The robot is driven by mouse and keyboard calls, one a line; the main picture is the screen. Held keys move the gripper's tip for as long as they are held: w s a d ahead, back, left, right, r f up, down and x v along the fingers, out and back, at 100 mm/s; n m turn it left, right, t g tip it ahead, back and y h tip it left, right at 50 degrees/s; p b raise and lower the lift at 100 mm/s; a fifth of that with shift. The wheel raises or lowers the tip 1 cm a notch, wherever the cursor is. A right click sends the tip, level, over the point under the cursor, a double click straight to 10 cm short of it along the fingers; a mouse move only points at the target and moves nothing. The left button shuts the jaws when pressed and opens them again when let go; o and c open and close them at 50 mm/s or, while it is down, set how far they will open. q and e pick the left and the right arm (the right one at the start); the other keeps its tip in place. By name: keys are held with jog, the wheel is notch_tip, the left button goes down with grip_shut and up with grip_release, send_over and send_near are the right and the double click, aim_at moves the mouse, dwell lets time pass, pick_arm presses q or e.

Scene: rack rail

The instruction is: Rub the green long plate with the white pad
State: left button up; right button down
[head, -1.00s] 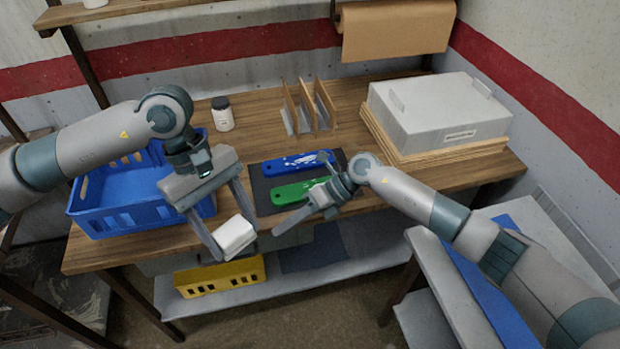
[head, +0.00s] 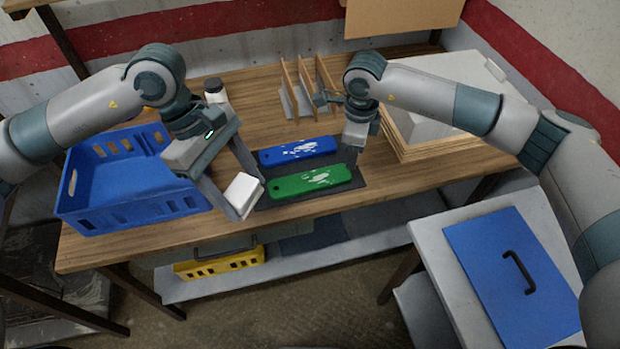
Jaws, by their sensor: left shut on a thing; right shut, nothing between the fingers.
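The green long plate (head: 312,181) lies on a dark mat (head: 268,202) on the wooden table, with whitish smears on its top. A blue long plate (head: 297,151) with white smears lies behind it. My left gripper (head: 245,198) is shut on the white pad (head: 243,190) and holds it just left of the green plate's end. I cannot tell how high it is above the table. My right gripper (head: 357,152) is shut and empty, over the right side of the mat near the ends of both plates.
A blue crate (head: 90,213) stands at the left. A bottle (head: 214,91) and a wooden divider rack (head: 306,86) stand behind. A grey box (head: 425,135) on boards is at the right, partly behind my arm. A yellow crate (head: 218,266) sits on the lower shelf.

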aim_at(349, 180)
jog(key=shift+f, duration=0.15)
pick_arm(q)
jog(key=shift+f+b, duration=0.75)
pick_arm(e)
jog(key=shift+f, duration=2.4)
pick_arm(q)
jog(key=shift+f+b, duration=0.35)
jog(key=shift+f, duration=0.05)
pick_arm(e)
jog(key=shift+f, duration=0.4)
jog(key=shift+r, duration=0.1)
pick_arm(q)
jog(key=shift+r+p, duration=0.65)
jog(key=shift+r, duration=0.05)
pick_arm(e)
jog(key=shift+r, duration=2.95)
pick_arm(q)
jog(key=shift+f, duration=0.1)
pick_arm(e)
jog(key=shift+r, duration=0.15)
